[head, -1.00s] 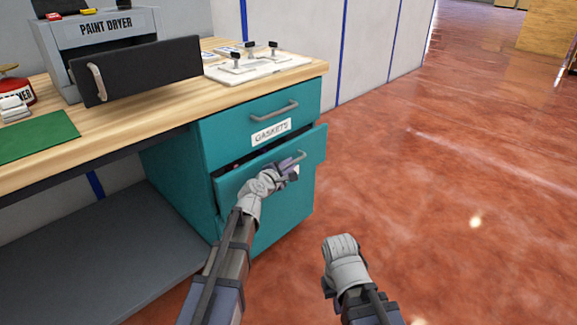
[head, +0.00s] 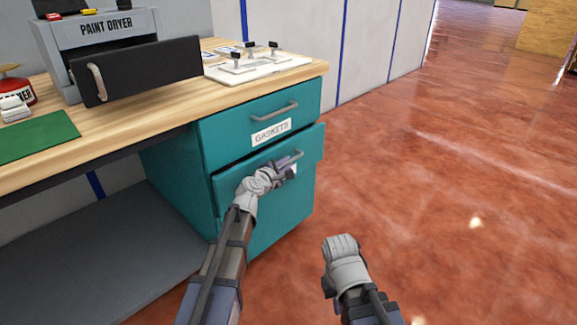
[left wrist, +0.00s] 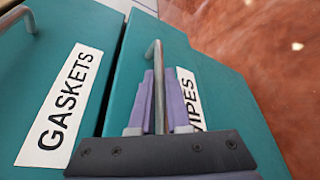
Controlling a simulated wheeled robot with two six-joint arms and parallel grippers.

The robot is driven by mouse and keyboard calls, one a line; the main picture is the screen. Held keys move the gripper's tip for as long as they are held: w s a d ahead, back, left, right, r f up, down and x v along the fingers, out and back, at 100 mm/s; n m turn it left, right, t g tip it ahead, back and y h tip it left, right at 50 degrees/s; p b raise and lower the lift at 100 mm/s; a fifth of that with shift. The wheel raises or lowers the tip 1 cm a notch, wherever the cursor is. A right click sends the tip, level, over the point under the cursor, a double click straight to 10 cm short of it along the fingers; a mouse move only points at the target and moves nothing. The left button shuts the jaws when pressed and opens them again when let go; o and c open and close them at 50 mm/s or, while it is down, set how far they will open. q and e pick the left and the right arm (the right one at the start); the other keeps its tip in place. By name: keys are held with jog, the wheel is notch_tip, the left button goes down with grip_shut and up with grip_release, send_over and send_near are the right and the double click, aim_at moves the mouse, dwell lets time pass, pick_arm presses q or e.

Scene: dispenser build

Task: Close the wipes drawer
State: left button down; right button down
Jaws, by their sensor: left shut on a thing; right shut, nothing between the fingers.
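The wipes drawer (head: 232,190) is the teal lower drawer under the one labelled GASKETS. It stands slightly open, its front a little proud of the cabinet. Its label (left wrist: 188,98) is partly hidden by my gripper in the left wrist view and reads "IPES". My left gripper (head: 287,165) is shut on the drawer's grey bar handle (head: 299,154); in the left wrist view the purple fingers (left wrist: 158,103) lie on both sides of the handle (left wrist: 157,60). My right gripper (head: 341,245) is shut and empty over the red floor, away from the cabinet.
The gaskets drawer (head: 222,128) above is shut. On the wooden worktop (head: 150,115) stand a paint dryer (head: 60,48) with its dark door open, a white board with black clamps (head: 262,66) and a green mat (head: 40,137). The floor to the right is clear.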

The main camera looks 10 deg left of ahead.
aim_at(278, 159)
pick_arm(q)
jog(key=w+a, duration=0.2)
jog(key=shift+a, duration=0.35)
jog(key=c, duration=0.9)
grip_release()
jog(key=shift+s, duration=0.15)
jog(key=p+v, duration=0.1)
jog(key=v, duration=0.6)
jog(key=shift+s+r+p, duration=0.15)
jog(key=shift+s+p, duration=0.15)
jog(key=shift+p, duration=0.05)
